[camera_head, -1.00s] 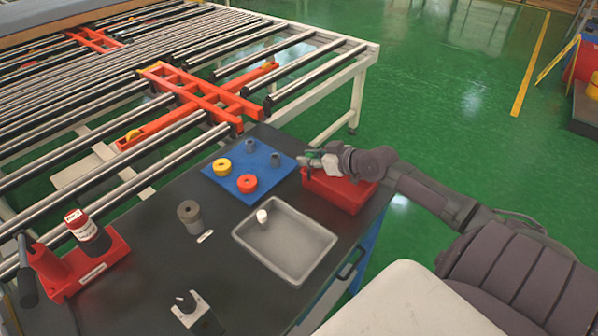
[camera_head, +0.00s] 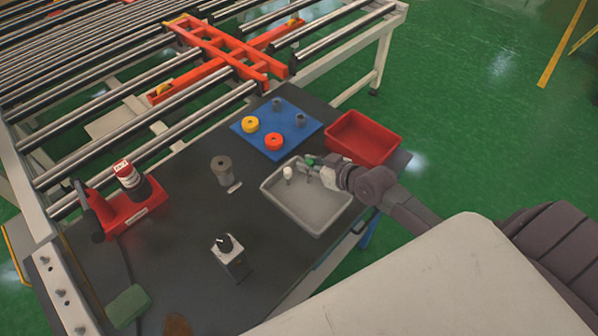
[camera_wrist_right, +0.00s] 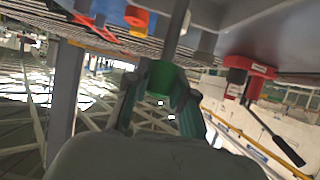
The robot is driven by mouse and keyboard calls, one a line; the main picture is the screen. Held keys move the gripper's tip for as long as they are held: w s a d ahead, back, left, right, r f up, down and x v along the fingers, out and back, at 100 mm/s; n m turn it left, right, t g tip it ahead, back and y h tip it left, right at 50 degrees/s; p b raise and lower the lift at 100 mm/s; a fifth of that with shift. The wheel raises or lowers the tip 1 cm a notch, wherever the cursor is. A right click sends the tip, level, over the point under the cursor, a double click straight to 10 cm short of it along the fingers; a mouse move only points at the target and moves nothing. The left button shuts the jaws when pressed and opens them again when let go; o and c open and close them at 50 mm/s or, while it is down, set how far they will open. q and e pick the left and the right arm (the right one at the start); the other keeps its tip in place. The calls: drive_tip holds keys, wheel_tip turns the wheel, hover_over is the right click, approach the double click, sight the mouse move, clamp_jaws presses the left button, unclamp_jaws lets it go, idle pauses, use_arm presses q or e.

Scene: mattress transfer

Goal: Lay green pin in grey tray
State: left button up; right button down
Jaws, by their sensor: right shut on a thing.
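The grey tray (camera_head: 310,208) lies on the dark workbench, with a small white-topped piece (camera_head: 288,172) standing in it near its left corner. My right gripper (camera_head: 311,165) is over the tray's back edge, its fingers shut on the green pin (camera_head: 310,160). In the right wrist view, the pin's green part (camera_wrist_right: 160,76) sits between the two fingers (camera_wrist_right: 160,95). The height of the pin above the tray is hard to tell. My left gripper is not in view.
A red bin (camera_head: 362,138) stands behind the tray. A blue mat (camera_head: 262,122) holds yellow and red rings and grey pieces. A grey cylinder (camera_head: 221,168), a red stand (camera_head: 125,212) and a small block with a black knob (camera_head: 230,262) are on the bench (camera_head: 190,235).

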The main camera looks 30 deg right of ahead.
sight(291, 173)
drive_tip(key=shift+w+a+f, duration=0.4)
drive_tip(key=shift+f, duration=0.6)
drive_tip(key=shift+w+a+f, duration=0.35)
drive_tip(key=shift+f, duration=0.65)
drive_tip(key=shift+w+a+f, duration=0.4)
drive_tip(key=shift+f, duration=0.6)
drive_tip(key=shift+f, duration=0.1)
drive_tip(key=c, duration=1.4)
unclamp_jaws()
drive_tip(key=shift+f, duration=0.1)
drive_tip(key=shift+c, duration=0.2)
drive_tip(key=o, duration=0.5)
drive_tip(key=shift+c, duration=0.2)
